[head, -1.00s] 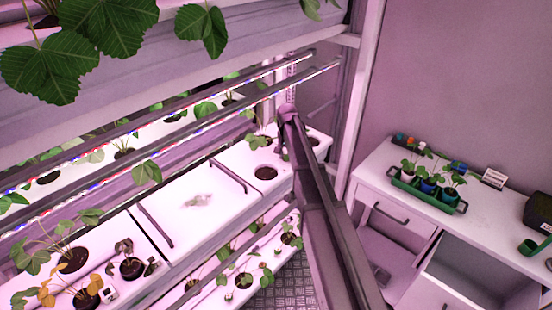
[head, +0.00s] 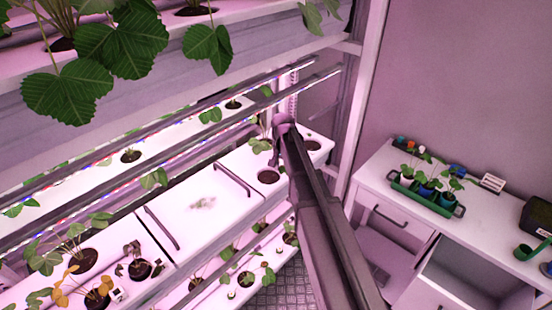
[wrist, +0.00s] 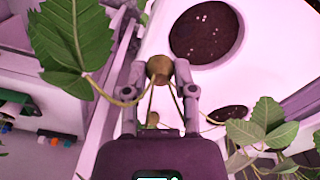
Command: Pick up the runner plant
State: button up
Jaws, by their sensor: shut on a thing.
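In the wrist view my gripper (wrist: 158,72) is shut on a small yellow-brown piece at the base of the runner plant, held between the two fingertips. A thin stem curves left from there to the plant's large green leaf (wrist: 75,35). Other thin stems hang below the fingertips, and more leaves (wrist: 265,125) show at lower right; I cannot tell whether they belong to the same plant. In the head view my arm reaches to the rack's far end, and the fingertips are mostly hidden. Green leaves (head: 256,143) show beside the arm's end.
A white rack tray (wrist: 275,45) with a round soil-filled hole (wrist: 206,35) lies beyond the fingertips. Another soil hole (head: 268,177) sits near my arm. Rails (head: 220,122) run along the rack. At right, a white desk (head: 385,160) holds a green tray (head: 401,188) of potted plants.

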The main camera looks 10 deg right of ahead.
jog(key=s+a, duration=0.3)
jog(key=s, duration=0.3)
jog(key=shift+r, duration=0.3)
jog(key=shift+o, duration=0.3)
grip_shut()
